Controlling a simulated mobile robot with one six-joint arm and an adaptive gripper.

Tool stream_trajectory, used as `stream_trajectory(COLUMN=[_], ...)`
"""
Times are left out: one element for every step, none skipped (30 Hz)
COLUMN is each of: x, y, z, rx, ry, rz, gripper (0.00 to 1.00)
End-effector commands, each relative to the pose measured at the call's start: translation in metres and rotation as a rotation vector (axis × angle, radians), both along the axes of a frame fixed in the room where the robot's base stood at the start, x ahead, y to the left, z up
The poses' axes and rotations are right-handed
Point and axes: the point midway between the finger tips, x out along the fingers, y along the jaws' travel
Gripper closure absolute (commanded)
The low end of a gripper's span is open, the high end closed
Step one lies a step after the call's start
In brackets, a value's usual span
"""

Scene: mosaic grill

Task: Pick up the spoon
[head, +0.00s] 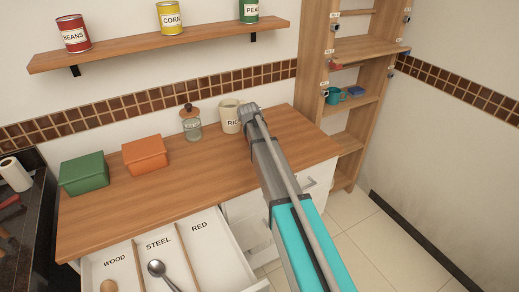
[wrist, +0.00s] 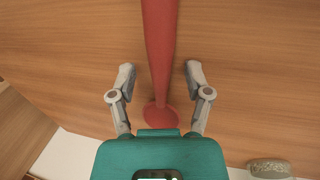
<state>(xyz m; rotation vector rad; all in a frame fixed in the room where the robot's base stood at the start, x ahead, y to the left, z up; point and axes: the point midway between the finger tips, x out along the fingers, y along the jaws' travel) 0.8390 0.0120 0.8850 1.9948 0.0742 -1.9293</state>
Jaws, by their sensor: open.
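A long red utensil, which I take to be the spoon (wrist: 160,52), lies on the wooden counter in the wrist view. Its flared end is near my gripper's palm, and its other end runs out of the top of the picture. My gripper (wrist: 159,75) is open, with one finger on each side of the red handle and a gap on both sides. In the head view my gripper (head: 249,112) is over the counter's back right part, and the red spoon is hidden there. A steel spoon (head: 157,268) and a wooden spoon (head: 108,286) lie in the open drawer.
The drawer (head: 205,226) has WOOD, STEEL and RED compartments; the RED one looks empty. A rice canister (head: 229,118), glass jar (head: 191,129), orange box (head: 145,154) and green box (head: 83,174) stand on the counter (head: 150,203). A shelf unit (head: 313,60) stands at right.

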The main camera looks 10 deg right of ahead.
Motion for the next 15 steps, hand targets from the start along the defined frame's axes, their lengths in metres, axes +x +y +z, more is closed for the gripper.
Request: stream_trajectory(x=[0.0,0.0,0.0,-0.0001,-0.0001,0.0,0.0,0.0,0.0,0.0,0.0,0.0,0.0,0.0,0.0], y=[0.0001,0.0001,0.0001,0.0002,0.0002,0.0002,0.0002,0.0002,0.0002,0.0002,0.0003,0.0003,0.0003,0.0003,0.0003], z=[0.0,0.0,0.0,0.0,0.0,0.0,0.0,0.0,0.0,0.0,-0.0001,-0.0001,-0.0001,-0.0001,-0.0001], rx=[0.0,0.0,0.0,0.0,0.0,0.0,0.0,0.0,0.0,0.0,0.0,0.0,0.0,0.0,0.0], ry=[0.0,0.0,0.0,0.0,0.0,0.0,0.0,0.0,0.0,0.0,0.0,0.0,0.0,0.0,0.0], rz=[0.0,0.0,0.0,0.0,0.0,0.0,0.0,0.0,0.0,0.0,0.0,0.0,0.0,0.0,0.0], gripper=[0.36,0.4,0.47,0.53,0.58,0.66,0.72,0.77,0.84,0.9,0.96,1.0,1.0,1.0,1.0])
